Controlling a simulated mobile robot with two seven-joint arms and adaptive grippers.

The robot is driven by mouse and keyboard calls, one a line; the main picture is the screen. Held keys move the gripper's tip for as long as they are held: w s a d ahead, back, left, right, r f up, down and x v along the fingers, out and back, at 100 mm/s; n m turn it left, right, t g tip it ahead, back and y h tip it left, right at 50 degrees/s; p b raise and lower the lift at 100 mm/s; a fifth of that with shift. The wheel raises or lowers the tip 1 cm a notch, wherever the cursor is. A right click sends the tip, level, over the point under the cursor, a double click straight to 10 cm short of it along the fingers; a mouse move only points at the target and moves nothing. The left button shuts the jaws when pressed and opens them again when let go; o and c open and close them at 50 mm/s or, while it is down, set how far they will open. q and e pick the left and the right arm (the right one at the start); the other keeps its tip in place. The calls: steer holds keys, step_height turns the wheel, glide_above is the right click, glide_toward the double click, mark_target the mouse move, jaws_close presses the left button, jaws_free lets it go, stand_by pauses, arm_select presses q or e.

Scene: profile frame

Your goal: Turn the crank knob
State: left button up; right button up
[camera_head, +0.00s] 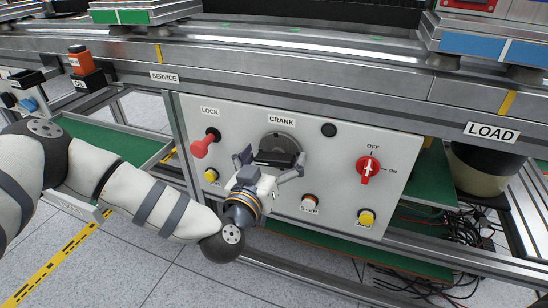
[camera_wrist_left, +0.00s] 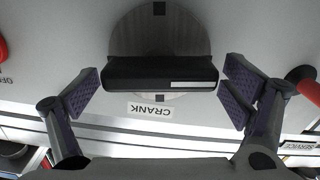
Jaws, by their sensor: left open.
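The crank knob (camera_head: 279,158) is a black bar on a grey round disc (camera_head: 281,142), under the CRANK label on a white panel. In the left wrist view the black bar (camera_wrist_left: 160,73) lies level across the disc, with a pale mark near its right end. My left gripper (camera_head: 270,166) is in front of the knob and hides part of it. In the wrist view its two fingers (camera_wrist_left: 160,98) are open, one on each side of the bar, with gaps at both ends. My right gripper is not in view.
A metal rail (camera_head: 300,72) runs above. Cables (camera_head: 440,255) hang at lower right.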

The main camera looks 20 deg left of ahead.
arm_select(q)
steer(key=c, duration=1.2)
steer(key=shift+o, duration=0.2)
steer(key=shift+r+n+p, duration=0.15)
steer(key=shift+n+p, duration=0.2)
steer(key=shift+n, duration=0.65)
steer(key=shift+a+n, duration=0.15)
steer(key=shift+n, duration=0.85)
steer(key=o, duration=1.2)
steer(key=shift+c, duration=0.2)
steer(key=shift+s+f, duration=0.1)
steer(key=shift+f, duration=0.1)
